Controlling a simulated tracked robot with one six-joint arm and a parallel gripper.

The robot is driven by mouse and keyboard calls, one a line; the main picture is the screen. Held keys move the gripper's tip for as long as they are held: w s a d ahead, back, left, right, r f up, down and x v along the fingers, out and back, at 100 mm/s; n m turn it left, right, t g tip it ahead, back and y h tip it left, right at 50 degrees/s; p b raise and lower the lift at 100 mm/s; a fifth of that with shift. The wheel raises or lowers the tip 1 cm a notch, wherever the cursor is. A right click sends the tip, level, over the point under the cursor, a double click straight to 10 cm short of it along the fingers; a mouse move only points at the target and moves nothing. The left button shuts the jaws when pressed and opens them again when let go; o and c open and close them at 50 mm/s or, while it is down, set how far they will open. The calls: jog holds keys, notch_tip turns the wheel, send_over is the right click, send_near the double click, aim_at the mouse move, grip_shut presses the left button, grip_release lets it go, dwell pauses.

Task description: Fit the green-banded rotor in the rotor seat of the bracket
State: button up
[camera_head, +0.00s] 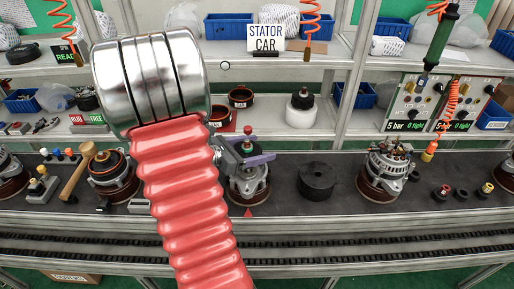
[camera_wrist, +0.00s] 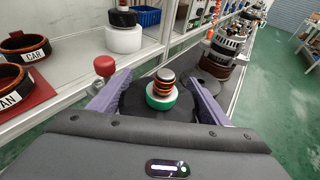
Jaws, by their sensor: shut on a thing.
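The green-banded rotor (camera_wrist: 163,101) shows in the wrist view between the two purple fingers of my gripper (camera_wrist: 162,82). Copper-coloured rings top its shaft, the green band sits below them, and a dark round body lies under that. My gripper is shut on it. In the head view my gripper (camera_head: 248,158) is over the metal bracket (camera_head: 248,187) on the line, behind a red triangle mark. The fingers hide most of the rotor there. The rotor seat is hidden, so I cannot tell how deep the rotor sits.
A red knob (camera_wrist: 105,66) stands beside the left finger in the wrist view. A black cylinder (camera_head: 318,181) stands right of the bracket, then an assembled alternator (camera_head: 385,170). Another unit (camera_head: 112,174) and a mallet (camera_head: 78,170) are at left. Shelves rise behind.

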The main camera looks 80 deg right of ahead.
jog(key=shift+f, duration=2.15)
dwell(1.4)
jog(key=o, duration=2.1)
jog(key=shift+o, duration=0.3)
jog(key=shift+f, duration=0.1)
jog(key=shift+w+a, duration=0.25)
jog(key=shift+w, duration=0.15)
jog(key=v, duration=1.3)
jog(key=shift+s, duration=0.2)
jog(key=shift+a, duration=0.15)
